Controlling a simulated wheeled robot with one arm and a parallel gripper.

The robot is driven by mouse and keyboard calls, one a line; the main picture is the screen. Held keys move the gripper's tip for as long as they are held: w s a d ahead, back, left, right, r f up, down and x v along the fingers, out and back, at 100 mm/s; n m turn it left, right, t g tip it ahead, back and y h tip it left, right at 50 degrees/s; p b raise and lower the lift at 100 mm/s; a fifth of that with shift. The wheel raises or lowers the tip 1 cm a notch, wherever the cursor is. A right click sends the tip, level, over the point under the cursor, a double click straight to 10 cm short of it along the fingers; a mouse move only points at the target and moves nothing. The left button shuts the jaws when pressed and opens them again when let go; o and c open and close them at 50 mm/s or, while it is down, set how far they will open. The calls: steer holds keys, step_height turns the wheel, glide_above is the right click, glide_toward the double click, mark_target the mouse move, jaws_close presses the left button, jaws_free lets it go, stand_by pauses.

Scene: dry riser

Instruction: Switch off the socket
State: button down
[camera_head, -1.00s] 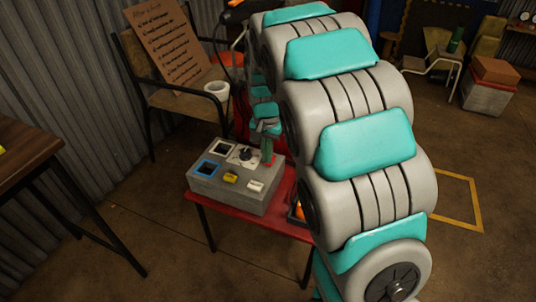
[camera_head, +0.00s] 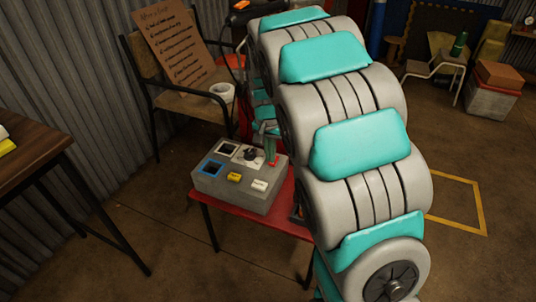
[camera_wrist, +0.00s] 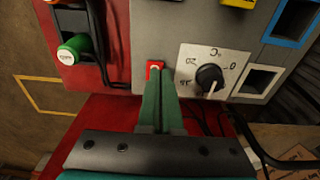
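A grey box panel (camera_head: 232,198) stands on a red table (camera_head: 255,222). Its top carries a black knob (camera_head: 250,154) on a white plate with markings, also seen in the wrist view (camera_wrist: 209,78). A small red switch (camera_wrist: 155,66) sits beside the knob plate. A blue-framed square (camera_head: 211,168), a white-framed square (camera_head: 228,149), a yellow piece (camera_head: 234,177) and a white piece (camera_head: 260,185) are also on the box. My gripper (camera_wrist: 157,84) has its green fingers together, tips at the red switch's edge. I cannot tell whether they touch it. Which part is the socket is unclear.
A green-capped object (camera_wrist: 73,48) and a black cable (camera_wrist: 245,135) lie near the box. A chair (camera_head: 175,97) holds a written board (camera_head: 177,45) and a white cup (camera_head: 222,91). A wooden table (camera_head: 28,155) stands left. Open floor lies in front.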

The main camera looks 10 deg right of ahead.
steer(key=shift+w+f, duration=0.25)
steer(key=shift+f, duration=0.2)
steer(key=shift+w+a+r, duration=0.15)
steer(key=shift+a, duration=0.45)
steer(key=d+r, duration=0.1)
steer(key=r+p, duration=0.1)
steer(key=r, duration=0.1)
steer(key=shift+s+d, duration=0.2)
steer(key=shift+d, duration=0.2)
step_height(320, 180, up, 12)
steer(key=s+a, duration=0.1)
steer(key=shift+s+a+f, duration=0.2)
steer(key=shift+s, duration=0.1)
